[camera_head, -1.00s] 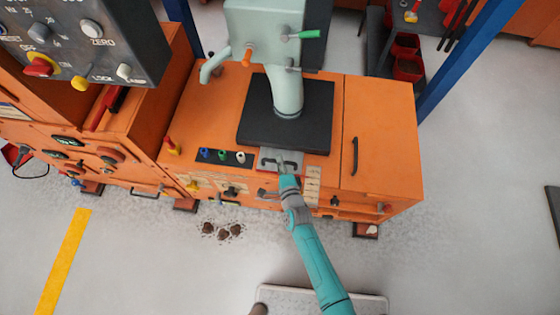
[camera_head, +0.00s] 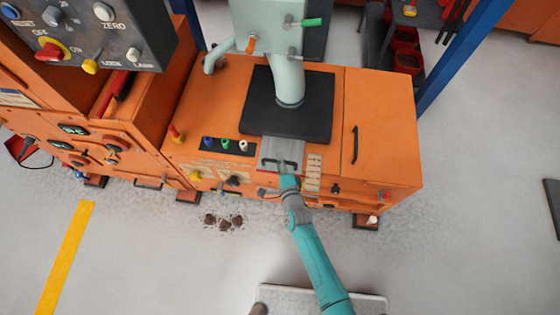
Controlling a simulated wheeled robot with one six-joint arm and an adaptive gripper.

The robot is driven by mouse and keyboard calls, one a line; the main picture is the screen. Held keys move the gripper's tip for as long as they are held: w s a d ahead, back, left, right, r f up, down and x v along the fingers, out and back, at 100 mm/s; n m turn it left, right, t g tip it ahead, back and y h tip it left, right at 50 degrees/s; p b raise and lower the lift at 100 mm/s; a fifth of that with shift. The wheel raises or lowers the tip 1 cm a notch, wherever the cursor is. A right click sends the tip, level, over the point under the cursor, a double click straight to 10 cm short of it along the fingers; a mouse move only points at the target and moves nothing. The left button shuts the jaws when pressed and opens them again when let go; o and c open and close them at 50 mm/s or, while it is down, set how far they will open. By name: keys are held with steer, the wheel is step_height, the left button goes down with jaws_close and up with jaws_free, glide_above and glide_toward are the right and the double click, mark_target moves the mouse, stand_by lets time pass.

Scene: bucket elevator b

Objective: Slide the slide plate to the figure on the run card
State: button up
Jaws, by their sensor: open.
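The slide plate (camera_head: 285,149) is a flat grey plate on the orange cabinet top, with part of it showing out from under the black pad (camera_head: 262,121) toward the cabinet's front edge. A dark handle (camera_head: 270,162) stands at its front end. My gripper (camera_head: 287,173) is at the handle, at the end of my teal arm; it is open, and the arm hides its fingers in part. A cream scale strip (camera_head: 314,168) lies just right of the plate; its figures are too small to read. I cannot make out which label is the run card.
A pale green spout (camera_head: 287,75) stands on the black pad. Left of the plate is a dark strip with coloured knobs (camera_head: 226,144). A grey control box (camera_head: 95,35) hangs at upper left. Brown clumps (camera_head: 225,222) lie on the floor.

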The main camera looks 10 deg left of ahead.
steer(key=v, duration=1.2)
stand_by(0.5)
steer(key=s+d+r+n+h, duration=0.1)
steer(key=s+d+r+n, duration=0.35)
steer(key=s+d, duration=0.3)
steer(key=s+d+r+n+h, duration=0.25)
steer(key=s+d+r, duration=0.25)
steer(key=s+d, duration=0.3)
steer(key=s+d+r+n+h, duration=0.1)
steer(key=s+r+n, duration=0.3)
steer(key=s+r, duration=0.2)
steer(key=s+d+r+n+h, duration=0.1)
steer(key=s+d+r+n, duration=0.1)
steer(key=s+r, duration=0.5)
step_height(320, 180, up, 4)
steer(key=shift+d+f+n, duration=0.1)
steer(key=shift+d+n, duration=0.2)
steer(key=shift+n, duration=0.6)
